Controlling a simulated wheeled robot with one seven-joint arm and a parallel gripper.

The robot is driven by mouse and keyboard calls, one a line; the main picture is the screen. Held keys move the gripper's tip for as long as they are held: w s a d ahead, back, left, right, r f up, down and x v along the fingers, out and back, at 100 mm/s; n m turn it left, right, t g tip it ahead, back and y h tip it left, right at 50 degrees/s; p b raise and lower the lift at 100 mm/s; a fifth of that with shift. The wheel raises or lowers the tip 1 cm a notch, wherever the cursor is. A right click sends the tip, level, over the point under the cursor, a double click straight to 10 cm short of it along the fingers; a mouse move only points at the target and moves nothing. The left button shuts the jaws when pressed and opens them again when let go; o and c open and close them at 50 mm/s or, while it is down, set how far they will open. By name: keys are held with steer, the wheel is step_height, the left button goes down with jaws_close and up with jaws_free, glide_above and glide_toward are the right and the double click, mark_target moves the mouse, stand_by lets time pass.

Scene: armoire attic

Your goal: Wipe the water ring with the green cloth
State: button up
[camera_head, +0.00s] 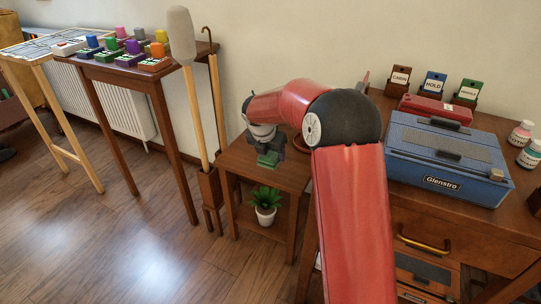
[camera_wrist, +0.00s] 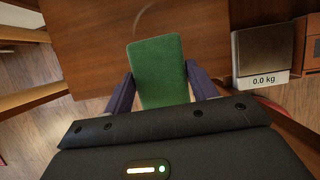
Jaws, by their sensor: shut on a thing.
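The green cloth (camera_wrist: 157,68) is a flat rectangular block between the two dark fingers of my gripper (camera_wrist: 160,88), which is shut on it. In the head view the cloth (camera_head: 268,159) shows low under my gripper (camera_head: 268,150), over the small wooden side table (camera_head: 235,158). A pale curved arc, part of the water ring (camera_wrist: 150,14), shows on the brown wood (camera_wrist: 100,40) just beyond the cloth's far edge in the wrist view. The cloth hides any part beneath it. I cannot tell whether the cloth touches the wood.
A scale (camera_wrist: 260,52) reading 0.0 kg stands right of the cloth in the wrist view. A potted plant (camera_head: 265,205) sits on the table's lower shelf. A desk with a blue toolbox (camera_head: 445,160) stands to the right. A tall padded stick (camera_head: 183,60) stands to the left.

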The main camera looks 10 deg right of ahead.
steer(key=shift+r, duration=1.5)
